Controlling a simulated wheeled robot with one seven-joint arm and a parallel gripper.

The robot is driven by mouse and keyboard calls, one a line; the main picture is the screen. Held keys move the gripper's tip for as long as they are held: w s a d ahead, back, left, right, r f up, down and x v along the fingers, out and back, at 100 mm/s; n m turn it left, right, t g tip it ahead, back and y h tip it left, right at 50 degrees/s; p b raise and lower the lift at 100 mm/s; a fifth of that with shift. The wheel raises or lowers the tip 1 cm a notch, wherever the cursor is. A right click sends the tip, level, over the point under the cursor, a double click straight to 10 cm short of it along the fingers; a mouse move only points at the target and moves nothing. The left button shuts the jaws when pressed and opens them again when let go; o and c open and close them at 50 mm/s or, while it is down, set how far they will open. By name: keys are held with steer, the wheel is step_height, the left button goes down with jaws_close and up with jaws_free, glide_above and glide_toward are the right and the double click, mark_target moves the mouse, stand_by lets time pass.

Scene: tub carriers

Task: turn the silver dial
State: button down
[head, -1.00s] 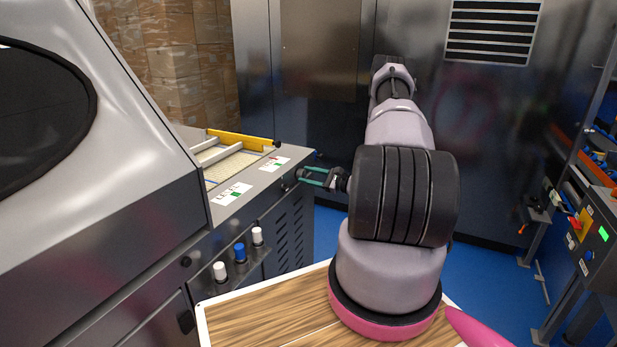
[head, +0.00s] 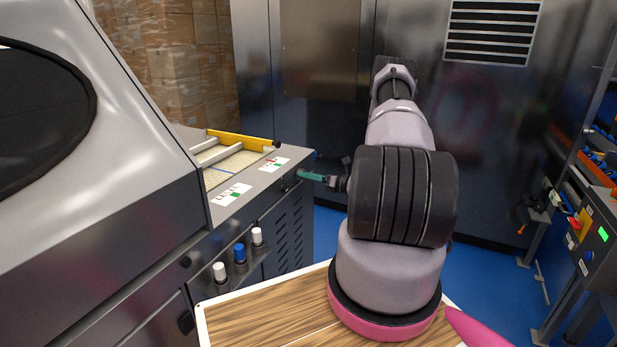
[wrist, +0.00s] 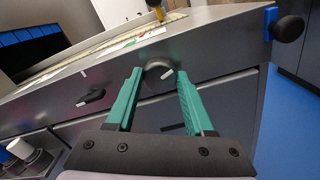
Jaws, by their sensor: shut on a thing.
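The silver dial (wrist: 155,70) is a round knob with a white mark on the grey front of the machine, just under its top edge in the wrist view. My gripper (wrist: 160,76) has its two green fingers on either side of the dial and is shut on it. In the head view my gripper (head: 300,174) reaches left to the machine's front near its far corner. There the fingers line up as one, and the dial cannot be made out clearly.
A black knob (wrist: 91,97) sits left of the dial in the wrist view. A larger black knob with a blue base (wrist: 290,29) is at the right corner. White and blue capped bottles (head: 239,253) stand on a front shelf. Blue floor is free beyond the wooden tabletop (head: 275,318).

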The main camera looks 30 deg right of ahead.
steer(key=shift+d+f+m, duration=0.1)
steer(key=shift+m, duration=1.8)
steer(key=shift+d+f+m, duration=0.1)
steer(key=shift+m, duration=1.8)
steer(key=shift+c, duration=1.4)
jaws_free()
steer(key=shift+r, duration=0.1)
steer(key=v, duration=1)
steer(key=shift+s+d, duration=0.2)
steer(key=shift+s, duration=0.1)
